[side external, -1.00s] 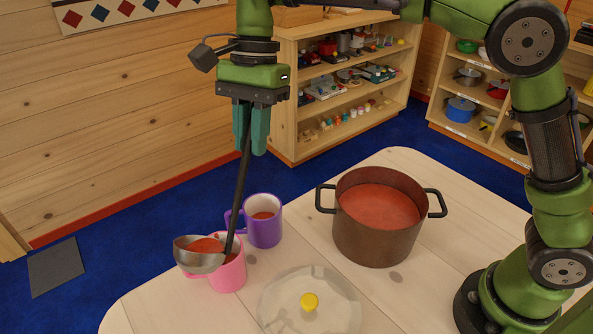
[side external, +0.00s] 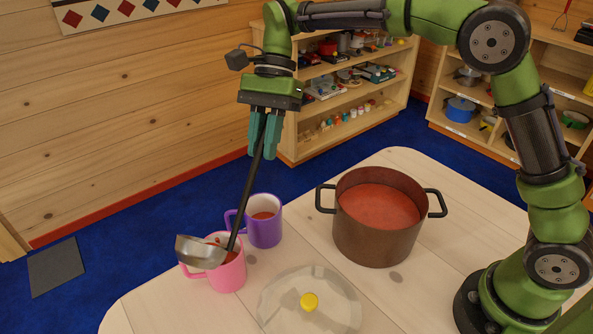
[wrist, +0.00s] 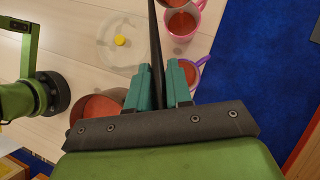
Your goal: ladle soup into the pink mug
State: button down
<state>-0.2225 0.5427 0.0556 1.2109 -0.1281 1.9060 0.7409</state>
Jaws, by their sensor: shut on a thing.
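My gripper (side external: 265,134) is shut on the black handle of the ladle (side external: 201,252). The ladle's metal bowl is tilted over the left rim of the pink mug (side external: 228,276), with red soup at its lip. Red soup shows inside the pink mug, which also appears in the wrist view (wrist: 194,9). The brown pot (side external: 376,240) of red soup stands to the right on the table. In the wrist view my gripper (wrist: 158,72) has the handle between its teal fingers. Whether the bowl touches the mug's rim I cannot tell.
A purple mug (side external: 264,231) with red soup stands just behind the pink mug. A clear lid (side external: 283,300) with a yellow knob lies in front of the pot. Shelves (side external: 300,140) stand behind the table.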

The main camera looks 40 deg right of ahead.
jog(key=shift+w+d+r+t+h, duration=0.25)
jog(key=shift+w+d+h, duration=0.1)
jog(key=shift+d, duration=0.15)
jog(key=shift+w+d+r+t+h, duration=0.2)
jog(key=shift+w+d+h, duration=0.1)
jog(key=shift+d, duration=0.15)
dwell(0.5)
jog(key=shift+r, duration=2.7)
